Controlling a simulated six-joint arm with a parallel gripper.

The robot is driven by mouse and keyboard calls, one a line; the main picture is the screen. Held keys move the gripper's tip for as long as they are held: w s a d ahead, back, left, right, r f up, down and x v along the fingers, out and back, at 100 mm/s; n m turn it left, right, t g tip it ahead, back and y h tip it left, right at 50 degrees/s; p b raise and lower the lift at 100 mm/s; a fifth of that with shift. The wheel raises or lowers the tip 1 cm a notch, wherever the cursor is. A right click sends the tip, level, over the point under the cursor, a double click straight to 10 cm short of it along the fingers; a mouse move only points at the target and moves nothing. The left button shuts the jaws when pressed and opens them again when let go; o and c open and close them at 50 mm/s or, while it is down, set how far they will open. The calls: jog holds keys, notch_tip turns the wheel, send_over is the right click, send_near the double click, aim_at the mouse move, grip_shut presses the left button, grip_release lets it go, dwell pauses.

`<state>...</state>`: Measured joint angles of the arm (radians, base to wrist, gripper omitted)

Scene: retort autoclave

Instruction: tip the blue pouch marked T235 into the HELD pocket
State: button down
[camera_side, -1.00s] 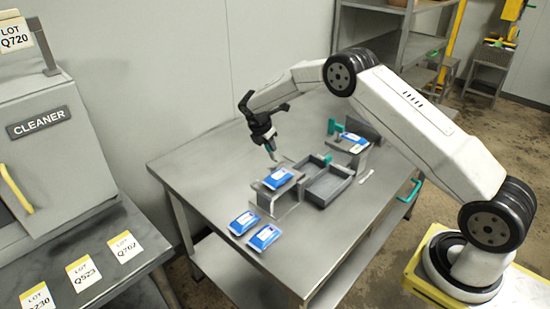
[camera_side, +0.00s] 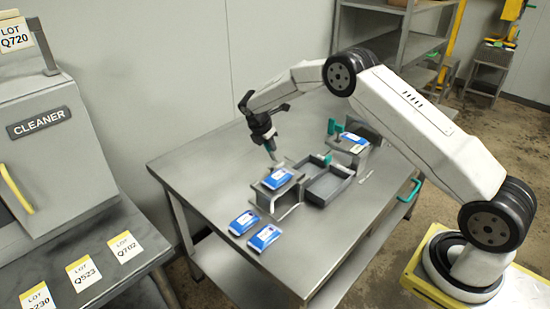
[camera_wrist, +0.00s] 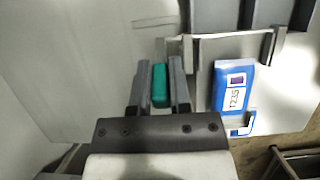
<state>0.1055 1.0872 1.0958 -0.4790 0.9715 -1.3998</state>
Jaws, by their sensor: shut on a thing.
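The blue pouch marked T235 (camera_wrist: 234,88) lies in the wrist view, right of my gripper (camera_wrist: 160,85), with its marking readable. In the side view, a blue pouch (camera_side: 278,178) rests on top of a small grey stand (camera_side: 290,200), and I take it to be the same one. My gripper (camera_side: 272,153) is just behind that stand and shut on a teal handle (camera_wrist: 160,86), which sits between the fingers. The fingers do not touch the pouch. Two grey open pockets (camera_side: 345,191) lie right of the stand. No HELD label is readable.
Two more blue pouches (camera_side: 243,222) (camera_side: 264,237) lie on the table at the front left. Another pouch (camera_side: 352,142) sits on a second stand at the right, with a teal handle (camera_side: 331,126) beside it. The table's left part (camera_side: 205,180) is clear.

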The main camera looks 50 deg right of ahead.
jog(key=shift+d, duration=0.15)
dwell(0.5)
jog(key=shift+d+f+y, duration=0.1)
jog(key=shift+d+y, duration=0.8)
jog(key=shift+y, duration=0.55)
jog(key=shift+d+f+y, duration=0.15)
jog(key=shift+d+y, duration=0.75)
jog(key=shift+y, duration=0.6)
jog(key=shift+d+f+y, duration=0.1)
jog(key=shift+d+y, duration=0.8)
jog(key=shift+y, duration=0.55)
jog(key=shift+d, duration=0.1)
jog(key=c, duration=0.6)
grip_release()
jog(key=shift+o, duration=0.2)
jog(key=v, duration=0.7)
jog(key=shift+d+r, duration=0.25)
jog(key=shift+r, duration=0.05)
